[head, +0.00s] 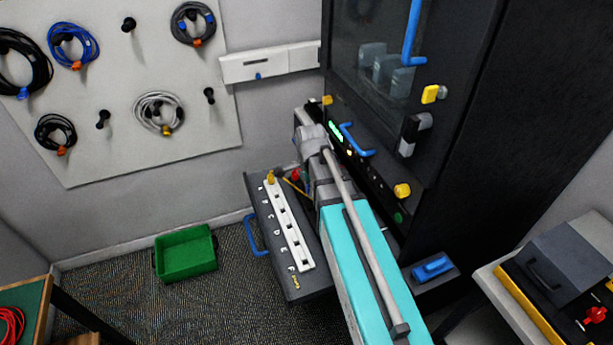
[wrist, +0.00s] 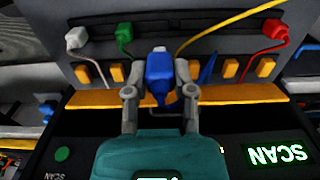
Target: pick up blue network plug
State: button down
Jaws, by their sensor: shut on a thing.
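The blue network plug (wrist: 158,66) is in the middle of the wrist view, between the two grey fingers of my gripper (wrist: 159,82). The fingers are shut on its sides. Its upper end lies against the dark panel in the picture; I cannot tell whether it is seated in a socket or apart from it. In the head view my arm reaches to the dark cabinet's front, and the plug and fingertips are hidden there.
A white plug (wrist: 76,38), a green plug (wrist: 124,33) and a red plug (wrist: 275,29) sit close by along the panel, with several orange tabs below. A drawer (head: 290,284) with a white strip stands out. A green bin (head: 187,261) is on the floor.

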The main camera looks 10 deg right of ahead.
jog(key=shift+s+r+p, duration=0.2)
jog(key=shift+s+r, duration=0.05)
jog(key=shift+s, duration=0.35)
jog(key=shift+s+r+p, duration=0.15)
jog(key=shift+s+r, duration=0.15)
jog(key=shift+s, duration=0.3)
jog(key=shift+s+r+p, duration=0.2)
jog(key=shift+s+r, duration=0.05)
jog(key=shift+s, duration=0.35)
jog(key=shift+r+p, duration=1.7)
jog(key=shift+p, duration=0.05)
jog(key=shift+a, duration=0.1)
